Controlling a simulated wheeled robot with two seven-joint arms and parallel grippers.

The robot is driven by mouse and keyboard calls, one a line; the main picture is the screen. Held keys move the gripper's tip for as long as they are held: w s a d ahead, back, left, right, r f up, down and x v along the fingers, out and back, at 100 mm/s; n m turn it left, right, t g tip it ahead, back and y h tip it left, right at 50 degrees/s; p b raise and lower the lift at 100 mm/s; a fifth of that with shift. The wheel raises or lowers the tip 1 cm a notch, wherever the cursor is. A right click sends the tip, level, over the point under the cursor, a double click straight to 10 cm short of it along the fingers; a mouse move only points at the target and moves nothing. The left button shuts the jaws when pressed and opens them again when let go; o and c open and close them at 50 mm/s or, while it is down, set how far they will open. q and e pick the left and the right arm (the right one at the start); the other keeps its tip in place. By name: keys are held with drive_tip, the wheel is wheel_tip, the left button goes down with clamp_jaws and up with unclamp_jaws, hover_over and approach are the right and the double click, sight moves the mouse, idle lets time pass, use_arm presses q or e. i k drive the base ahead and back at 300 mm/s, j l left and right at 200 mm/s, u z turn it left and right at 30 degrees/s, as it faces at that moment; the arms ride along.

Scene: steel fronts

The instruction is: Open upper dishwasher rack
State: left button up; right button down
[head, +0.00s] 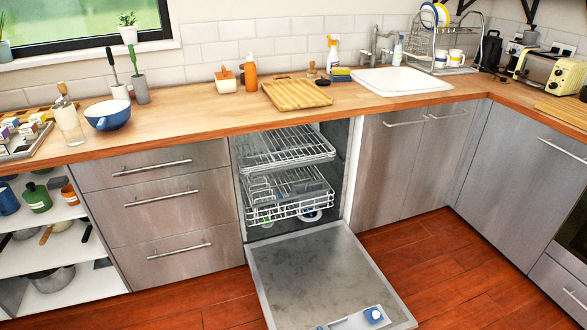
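The dishwasher stands open in the head view, its door (315,273) folded down flat in front of it. The upper rack (285,147) is a white wire rack near the top of the opening, under the counter. Its front edge appears slightly forward of the cabinet fronts; I cannot tell exactly how far. The lower rack (290,207) sits below it and also shows at the opening. The upper rack looks empty. Neither of my grippers is in view.
Drawers (160,215) stand left of the dishwasher, cabinet doors (405,165) right. The lowered door covers floor in front. The wooden floor (450,275) to its right is clear. The counter (215,115) above holds a cutting board (295,95), bottles and a bowl (107,115).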

sight(317, 126)
drive_tip(key=z, duration=0.75)
drive_tip(key=i+j+z, duration=0.1)
drive_tip(key=j+z, duration=0.7)
drive_tip(key=j, duration=0.15)
drive_tip(key=j+z, duration=0.35)
drive_tip(key=j, duration=0.5)
drive_tip(key=k+j+z, duration=0.1)
drive_tip(key=j, duration=0.45)
drive_tip(key=k+j, duration=0.1)
drive_tip(key=j, duration=0.4)
drive_tip(key=j+z, duration=0.15)
drive_tip(key=j, duration=0.35)
drive_tip(key=k+j, duration=0.15)
drive_tip(key=j, duration=0.35)
